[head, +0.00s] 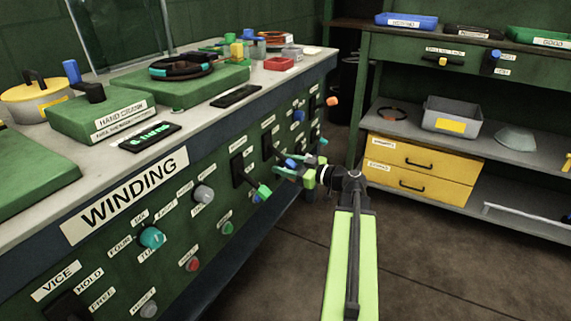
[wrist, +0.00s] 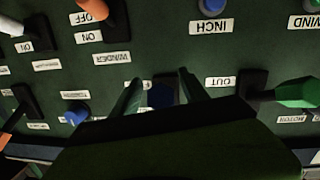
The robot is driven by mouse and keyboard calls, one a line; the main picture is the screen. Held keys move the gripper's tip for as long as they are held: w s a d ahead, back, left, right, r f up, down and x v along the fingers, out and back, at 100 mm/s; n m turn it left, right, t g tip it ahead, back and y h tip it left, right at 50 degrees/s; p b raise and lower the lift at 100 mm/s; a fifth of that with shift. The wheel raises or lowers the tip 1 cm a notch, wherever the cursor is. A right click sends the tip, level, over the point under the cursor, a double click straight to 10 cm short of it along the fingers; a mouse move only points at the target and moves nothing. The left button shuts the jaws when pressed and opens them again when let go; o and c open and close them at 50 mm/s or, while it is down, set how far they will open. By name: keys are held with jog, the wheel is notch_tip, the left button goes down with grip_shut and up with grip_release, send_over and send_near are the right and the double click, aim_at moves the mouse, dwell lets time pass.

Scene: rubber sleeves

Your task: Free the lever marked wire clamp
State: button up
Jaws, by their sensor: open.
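My gripper (head: 291,168) is at the front panel of the winding bench. In the wrist view my gripper (wrist: 160,78) shows two open green fingers pointing at the panel. A dark blue lever handle (wrist: 163,94) on a black plate lies between the fingers, with a gap to each side; I cannot tell its depth between them. In the head view a blue-handled lever (head: 290,163) is beside the fingers. Its label is mostly hidden by a finger, and I cannot read "wire clamp" anywhere.
A green-handled lever (wrist: 297,92) with an OUT label is close on the right in the wrist view. A shelf with yellow drawers (head: 420,165) stands right; floor between is clear.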

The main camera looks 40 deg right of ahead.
jog(key=p+v, duration=0.1)
jog(key=v, duration=1.6)
jog(key=shift+p, duration=0.3)
jog(key=shift+a+f, duration=0.1)
